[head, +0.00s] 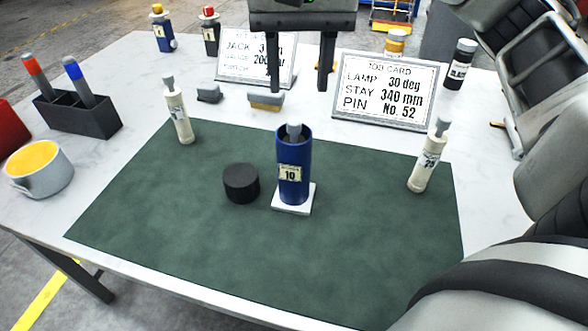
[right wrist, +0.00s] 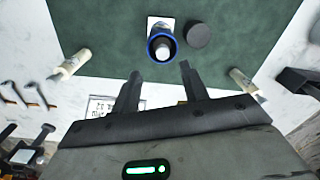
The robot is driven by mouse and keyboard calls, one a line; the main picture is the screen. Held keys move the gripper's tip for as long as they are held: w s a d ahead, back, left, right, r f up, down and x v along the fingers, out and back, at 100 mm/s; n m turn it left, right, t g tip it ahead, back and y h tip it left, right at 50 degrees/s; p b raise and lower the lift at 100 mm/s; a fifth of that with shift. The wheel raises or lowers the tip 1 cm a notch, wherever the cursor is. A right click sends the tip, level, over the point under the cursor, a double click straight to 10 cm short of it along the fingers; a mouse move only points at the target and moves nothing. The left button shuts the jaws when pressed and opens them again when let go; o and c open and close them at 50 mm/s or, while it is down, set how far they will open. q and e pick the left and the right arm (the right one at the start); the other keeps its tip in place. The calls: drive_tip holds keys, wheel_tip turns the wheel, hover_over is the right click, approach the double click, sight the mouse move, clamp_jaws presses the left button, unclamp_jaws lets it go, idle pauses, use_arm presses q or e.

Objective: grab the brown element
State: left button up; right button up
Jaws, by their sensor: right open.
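No plainly brown thing shows in either view. A very dark, nearly black short cylinder (head: 241,184) lies on the green mat (head: 190,235); it also shows in the right wrist view (right wrist: 198,36). Right of it stands a blue tube (head: 293,180) labelled 10, on a white square base, with a grey-topped piece inside; the tube shows in the right wrist view too (right wrist: 161,44). My right gripper (head: 299,88) is open and empty, fingers down, above the back of the table behind the tube. It shows in the right wrist view (right wrist: 158,69). My left gripper is out of view.
Cream bottles (head: 180,112) (head: 428,160) stand left and right on the mat. Two cards (head: 256,57) (head: 385,90) stand behind. A black holder (head: 77,115) and yellow-topped pot (head: 40,170) are left. The front of the mat is clear.

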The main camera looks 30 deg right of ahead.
sight(294, 120)
drive_tip(key=shift+w+a+f+p, duration=0.1)
drive_tip(key=shift+a+f+p, duration=0.1)
drive_tip(key=shift+f, duration=1.2)
drive_tip(key=shift+a+f+p, duration=0.1)
drive_tip(key=shift+f+p, duration=0.05)
drive_tip(key=shift+f, duration=1.2)
clamp_jaws()
